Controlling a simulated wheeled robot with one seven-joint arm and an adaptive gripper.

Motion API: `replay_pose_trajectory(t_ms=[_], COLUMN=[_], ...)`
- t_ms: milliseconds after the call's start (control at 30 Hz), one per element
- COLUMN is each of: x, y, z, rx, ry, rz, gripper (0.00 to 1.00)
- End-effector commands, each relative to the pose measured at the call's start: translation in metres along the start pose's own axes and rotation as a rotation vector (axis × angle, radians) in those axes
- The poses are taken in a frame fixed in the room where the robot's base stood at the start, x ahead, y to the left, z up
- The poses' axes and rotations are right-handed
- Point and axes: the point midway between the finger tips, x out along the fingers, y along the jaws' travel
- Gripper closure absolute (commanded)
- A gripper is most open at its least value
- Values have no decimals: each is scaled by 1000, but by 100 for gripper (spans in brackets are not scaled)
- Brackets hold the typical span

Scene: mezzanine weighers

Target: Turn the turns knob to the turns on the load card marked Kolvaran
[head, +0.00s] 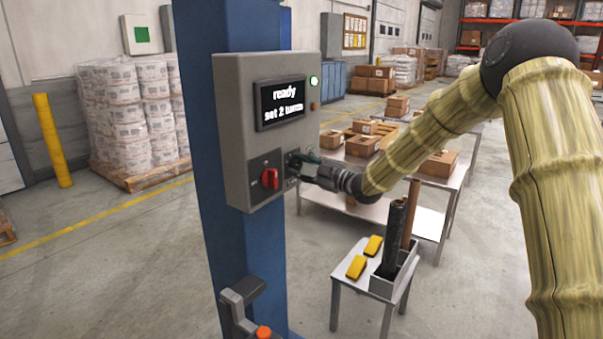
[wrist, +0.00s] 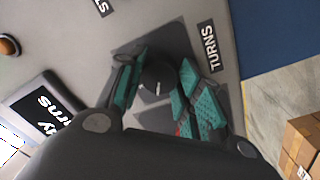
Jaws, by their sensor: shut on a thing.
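The turns knob (wrist: 155,78) is a dark round knob with a white pointer line, beside a label reading TURNS (wrist: 212,47) in the wrist view. My gripper (wrist: 158,66) has its teal fingers on both sides of this knob and is shut on it. In the head view my gripper (head: 294,163) is at the lower right of the grey control box (head: 235,130), mostly covering the knob. The box's screen (head: 280,102) reads "ready" and "set 2 turns". I cannot make out a card marked Kolvaran.
A red switch (head: 270,178) sits just left of my gripper on the box. The box hangs on a blue column (head: 205,60). A small stand (head: 345,278) with yellow blocks is below right.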

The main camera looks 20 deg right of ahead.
Motion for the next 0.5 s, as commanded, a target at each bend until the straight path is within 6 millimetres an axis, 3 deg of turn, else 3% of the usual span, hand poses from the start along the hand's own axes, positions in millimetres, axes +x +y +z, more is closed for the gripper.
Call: replay_pose_trajectory(t_ms=[467,500], x=[0,0], y=[2,2], z=[-1,-1], rx=[-21,-20], ry=[2,2], rz=[3,3], gripper=[89,63])
